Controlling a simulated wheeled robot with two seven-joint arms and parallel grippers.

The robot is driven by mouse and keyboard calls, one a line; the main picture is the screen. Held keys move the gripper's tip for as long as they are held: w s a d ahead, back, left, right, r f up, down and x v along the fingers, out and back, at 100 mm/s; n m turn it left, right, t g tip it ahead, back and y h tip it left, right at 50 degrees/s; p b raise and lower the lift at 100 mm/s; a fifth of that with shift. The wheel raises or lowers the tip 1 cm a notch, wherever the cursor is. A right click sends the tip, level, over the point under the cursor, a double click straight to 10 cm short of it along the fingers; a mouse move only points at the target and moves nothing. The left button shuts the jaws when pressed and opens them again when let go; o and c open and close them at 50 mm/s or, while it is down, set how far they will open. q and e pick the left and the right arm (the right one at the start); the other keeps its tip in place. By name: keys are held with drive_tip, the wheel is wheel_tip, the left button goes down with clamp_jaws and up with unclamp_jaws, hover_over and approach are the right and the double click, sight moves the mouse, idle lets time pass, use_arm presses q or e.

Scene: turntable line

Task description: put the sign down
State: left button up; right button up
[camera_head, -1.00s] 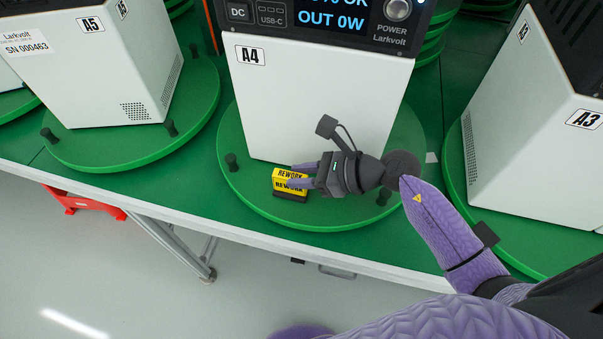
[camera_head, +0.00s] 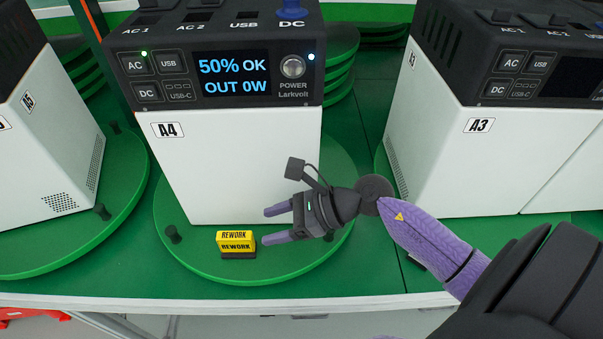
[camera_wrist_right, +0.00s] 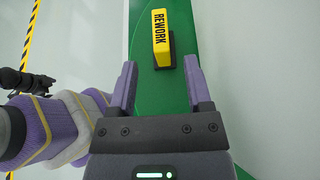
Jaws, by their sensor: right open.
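The yellow sign (camera_head: 236,242) reads REWORK and has a dark base. It stands upright on the green turntable (camera_head: 290,268) in front of the white A4 unit (camera_head: 240,150). My right gripper (camera_head: 271,225) is open and empty, just right of the sign and apart from it. In the right wrist view the sign (camera_wrist_right: 161,38) lies beyond the two spread fingertips (camera_wrist_right: 160,72), with nothing between them. My left gripper is not in view.
The A4 unit's screen reads 50% OK, OUT 0W. The A3 unit (camera_head: 450,150) stands at right and another white unit (camera_head: 55,140) at left, on their own turntables. Dark pegs, such as one (camera_head: 173,234) left of the sign, stick up from the turntable. The bench's pale front edge (camera_head: 240,301) is close.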

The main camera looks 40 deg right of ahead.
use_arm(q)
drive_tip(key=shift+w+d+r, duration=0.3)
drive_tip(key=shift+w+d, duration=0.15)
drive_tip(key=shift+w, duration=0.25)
use_arm(e)
drive_tip(key=v, duration=0.5)
drive_tip(key=shift+s+d+r, duration=0.2)
drive_tip(key=shift+d, duration=0.1)
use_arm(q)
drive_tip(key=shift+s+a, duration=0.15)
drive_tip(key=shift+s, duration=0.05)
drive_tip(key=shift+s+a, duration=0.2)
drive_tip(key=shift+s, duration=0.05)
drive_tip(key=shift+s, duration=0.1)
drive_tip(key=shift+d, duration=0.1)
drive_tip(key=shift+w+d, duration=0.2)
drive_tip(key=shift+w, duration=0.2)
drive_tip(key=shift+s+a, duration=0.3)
